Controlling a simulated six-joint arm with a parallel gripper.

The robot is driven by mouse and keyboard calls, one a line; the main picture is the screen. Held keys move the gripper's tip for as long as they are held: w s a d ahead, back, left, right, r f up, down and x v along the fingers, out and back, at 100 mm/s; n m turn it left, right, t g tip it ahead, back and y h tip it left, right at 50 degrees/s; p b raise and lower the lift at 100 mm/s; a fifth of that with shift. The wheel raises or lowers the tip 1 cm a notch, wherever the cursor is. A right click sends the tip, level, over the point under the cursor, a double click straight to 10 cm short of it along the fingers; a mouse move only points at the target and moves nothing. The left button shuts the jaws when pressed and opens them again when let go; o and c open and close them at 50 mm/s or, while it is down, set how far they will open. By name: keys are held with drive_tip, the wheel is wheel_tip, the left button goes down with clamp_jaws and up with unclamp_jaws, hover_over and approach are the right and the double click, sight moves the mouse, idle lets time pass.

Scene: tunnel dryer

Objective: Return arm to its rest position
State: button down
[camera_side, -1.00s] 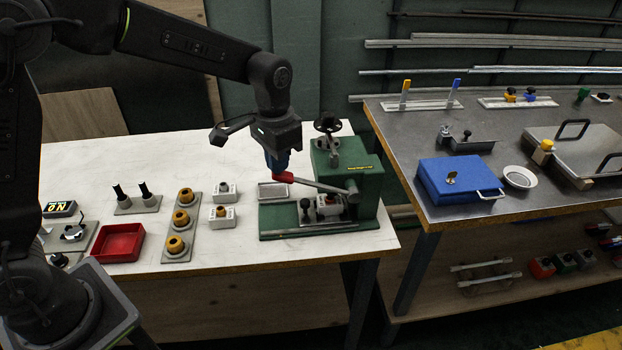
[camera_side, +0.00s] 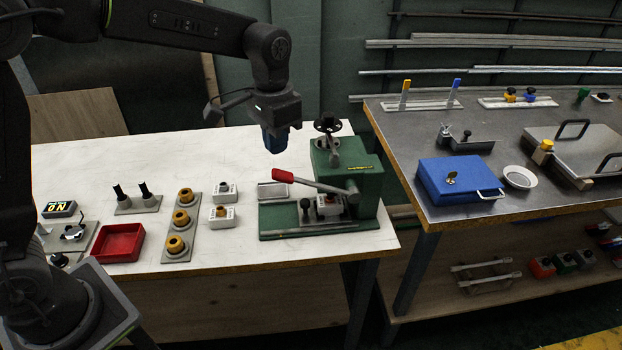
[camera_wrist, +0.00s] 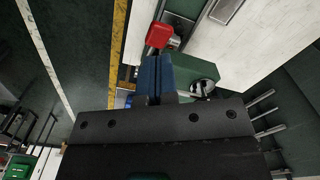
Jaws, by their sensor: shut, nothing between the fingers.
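My gripper (camera_side: 275,142) hangs above the white table in the side view, to the left of and above the green press (camera_side: 345,170). Its blue fingers (camera_wrist: 154,76) are shut together and empty in the wrist view. The red handle (camera_side: 283,175) of the press lever lies just below the fingers, apart from them. The red handle also shows in the wrist view (camera_wrist: 161,35), beyond the fingertips.
A red tray (camera_side: 119,243), a plate with several yellow rings (camera_side: 180,220) and two white blocks stand on the white table (camera_side: 100,160) to the left. A metal table (camera_side: 450,110) with a blue box (camera_side: 459,181) stands to the right.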

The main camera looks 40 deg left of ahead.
drive_tip(key=shift+r, duration=0.5)
drive_tip(key=shift+s+r, duration=0.1)
drive_tip(key=shift+r, duration=0.05)
drive_tip(key=s+a+r+n+t, duration=0.1)
drive_tip(key=s+a+r+t, duration=0.1)
drive_tip(key=s, duration=0.9)
drive_tip(key=s+a+r+n+t, duration=0.1)
drive_tip(key=s+a+n+t, duration=0.1)
drive_tip(key=s, duration=0.9)
drive_tip(key=shift+a+r+t, duration=0.35)
drive_tip(key=shift+a+t, duration=0.45)
drive_tip(key=shift+a, duration=0.15)
